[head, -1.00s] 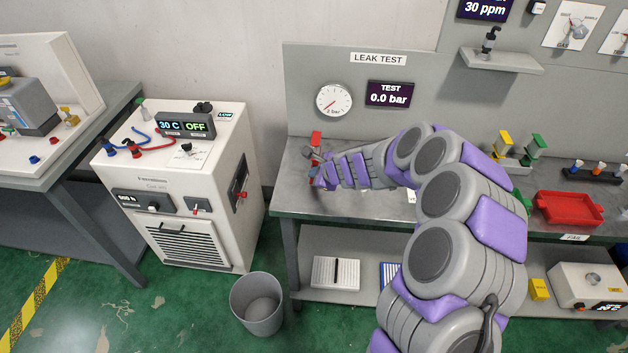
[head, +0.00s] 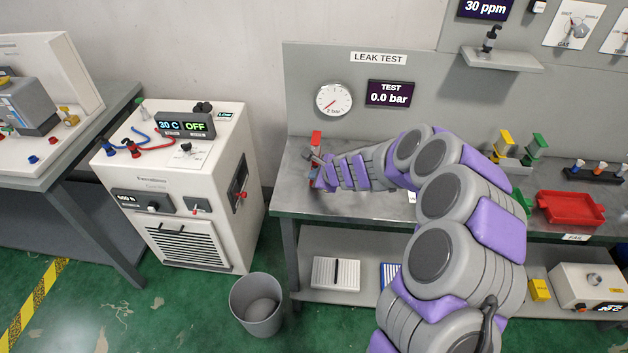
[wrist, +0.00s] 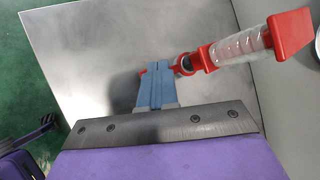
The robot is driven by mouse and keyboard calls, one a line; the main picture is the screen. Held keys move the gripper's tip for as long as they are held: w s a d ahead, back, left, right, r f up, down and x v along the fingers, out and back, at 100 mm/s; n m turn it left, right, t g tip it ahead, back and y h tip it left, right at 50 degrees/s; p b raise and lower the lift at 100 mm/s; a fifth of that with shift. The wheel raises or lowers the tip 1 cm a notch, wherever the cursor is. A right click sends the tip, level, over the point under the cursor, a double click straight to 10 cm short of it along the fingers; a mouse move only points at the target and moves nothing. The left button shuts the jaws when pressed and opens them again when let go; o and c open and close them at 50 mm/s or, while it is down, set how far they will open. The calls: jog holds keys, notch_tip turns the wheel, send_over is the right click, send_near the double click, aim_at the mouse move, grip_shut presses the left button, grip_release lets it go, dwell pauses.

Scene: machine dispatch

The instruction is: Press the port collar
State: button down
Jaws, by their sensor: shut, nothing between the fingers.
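A clear ribbed cylinder (wrist: 240,47) with red ends lies toward the upper right in the wrist view. Its near red end meets a red fitting with a dark round opening (wrist: 184,65), which looks like the port collar. My gripper (wrist: 160,66) has blue-grey fingers shut together with nothing between them. Its tips are just left of the fitting; I cannot tell whether they touch it. A bit of red shows on the tips' other side, mostly hidden. In the head view the red end (head: 316,137) shows beside my gripper (head: 314,157) at the bench's left end.
The metal bench top (head: 290,190) is bare around the fitting. A gauge (head: 333,100) and a display reading 0.0 bar (head: 389,94) are on the back panel. A red tray (head: 570,208) is at the right. A bin (head: 257,304) stands on the floor.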

jog(key=shift+f, duration=0.45)
dwell(0.3)
jog(key=shift+r, duration=0.15)
jog(key=shift+r+p, duration=0.95)
jog(key=shift+r, duration=0.2)
notch_tip(320, 180, up, 5)
jog(key=p, duration=0.4)
jog(key=shift+p, duration=0.35)
dwell(0.4)
